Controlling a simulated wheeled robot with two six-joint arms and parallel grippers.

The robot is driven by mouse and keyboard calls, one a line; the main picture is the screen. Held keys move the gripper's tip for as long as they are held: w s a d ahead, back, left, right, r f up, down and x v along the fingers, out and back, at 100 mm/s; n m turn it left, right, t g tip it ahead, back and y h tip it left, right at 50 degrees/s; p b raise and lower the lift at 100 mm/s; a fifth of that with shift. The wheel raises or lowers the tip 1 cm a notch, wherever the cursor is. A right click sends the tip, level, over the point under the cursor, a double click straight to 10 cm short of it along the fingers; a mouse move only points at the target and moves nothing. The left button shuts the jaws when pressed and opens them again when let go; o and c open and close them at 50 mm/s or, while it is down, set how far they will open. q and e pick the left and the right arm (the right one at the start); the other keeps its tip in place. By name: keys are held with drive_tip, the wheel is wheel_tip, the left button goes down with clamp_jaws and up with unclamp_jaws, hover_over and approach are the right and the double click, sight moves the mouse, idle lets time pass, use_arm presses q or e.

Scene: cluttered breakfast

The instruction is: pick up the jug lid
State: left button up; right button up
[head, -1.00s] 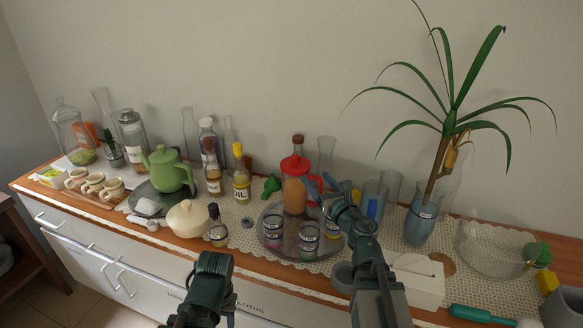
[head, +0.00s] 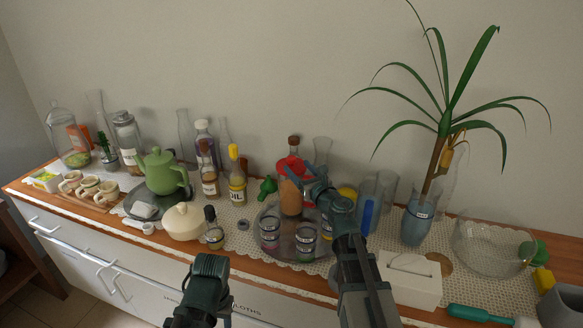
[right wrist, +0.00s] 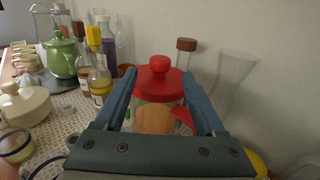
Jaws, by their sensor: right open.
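The jug lid (head: 290,164) is red with a round knob; it sits on a clear jug (head: 291,199) with orange contents, and the jug stands on a round glass tray (head: 268,213). In the right wrist view the lid (right wrist: 158,84) shows between my fingers. My right gripper (head: 303,178) is open, its blue fingers one on each side of the lid, and partly hides it in the head view. I cannot tell whether they touch it. My left gripper (head: 208,268) hangs low in front of the counter; its jaws cannot be made out.
Labelled jars (head: 305,238) stand at the tray's front. An oil bottle (head: 237,182) and a green teapot (head: 163,172) are to the left. A corked bottle (right wrist: 184,56) is close behind the lid. A blue plant vase (head: 418,222) and white box (head: 410,281) are right.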

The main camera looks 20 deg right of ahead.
sight(294, 163)
drive_tip(key=shift+w+a, duration=0.15)
drive_tip(key=shift+w, duration=0.75)
drive_tip(key=shift+w+a, duration=0.2)
drive_tip(key=shift+w, duration=0.75)
drive_tip(key=shift+w+a, duration=0.15)
drive_tip(key=shift+w, duration=0.75)
drive_tip(key=shift+s, duration=0.1)
drive_tip(key=shift+c, duration=0.2)
clamp_jaws()
